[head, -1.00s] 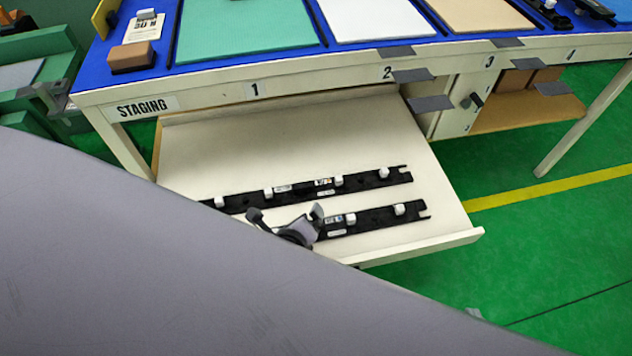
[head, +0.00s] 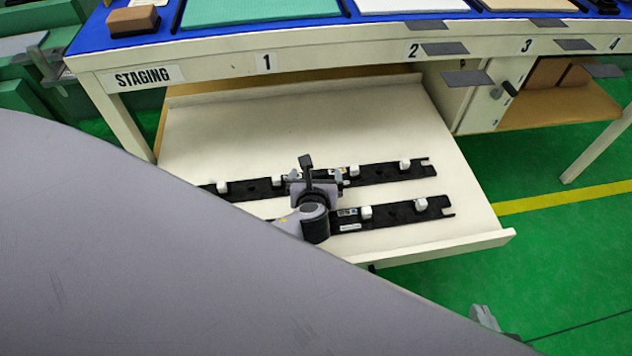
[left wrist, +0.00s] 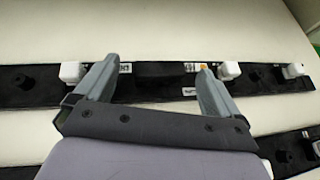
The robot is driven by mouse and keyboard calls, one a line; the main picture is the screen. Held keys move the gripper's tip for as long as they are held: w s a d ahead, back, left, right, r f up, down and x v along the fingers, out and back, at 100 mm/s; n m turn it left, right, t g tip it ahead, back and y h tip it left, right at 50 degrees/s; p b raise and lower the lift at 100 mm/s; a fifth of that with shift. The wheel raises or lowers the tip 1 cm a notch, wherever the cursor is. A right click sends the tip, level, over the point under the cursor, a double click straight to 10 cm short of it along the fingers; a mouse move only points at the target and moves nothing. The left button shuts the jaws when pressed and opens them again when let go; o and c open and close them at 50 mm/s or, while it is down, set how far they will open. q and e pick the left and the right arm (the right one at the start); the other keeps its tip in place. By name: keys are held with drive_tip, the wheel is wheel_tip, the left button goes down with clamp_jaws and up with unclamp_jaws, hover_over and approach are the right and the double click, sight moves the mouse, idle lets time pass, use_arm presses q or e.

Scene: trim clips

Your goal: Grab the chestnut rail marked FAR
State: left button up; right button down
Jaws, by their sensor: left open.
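Two long black rails with white clips lie in the open drawer; neither looks chestnut, and I cannot read FAR on their small labels. The back rail (head: 385,174) also crosses the left wrist view (left wrist: 150,84). The front rail (head: 390,213) shows at the lower right of the left wrist view (left wrist: 278,150). My left gripper (head: 316,176) is over the back rail's middle, fingers apart. In the left wrist view its open fingers (left wrist: 158,70) overlap the rail, with nothing held; I cannot tell if they touch it. A grey part at lower right, possibly my right gripper (head: 485,318), is mostly hidden.
The cream drawer (head: 240,130) is pulled out below the bench, clear behind the rails. Its front lip (head: 440,248) rises before the front rail. A brown block (head: 132,21) sits on the blue bench top above STAGING. Grey tabs (head: 468,78) jut from the bench's front.

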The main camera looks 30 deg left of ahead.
use_arm(q)
drive_tip(key=shift+w, duration=0.1)
drive_tip(key=c, duration=1.4)
drive_tip(key=shift+o, duration=0.2)
use_arm(e)
drive_tip(key=shift+w+r, duration=0.3)
drive_tip(key=shift+r, duration=0.05)
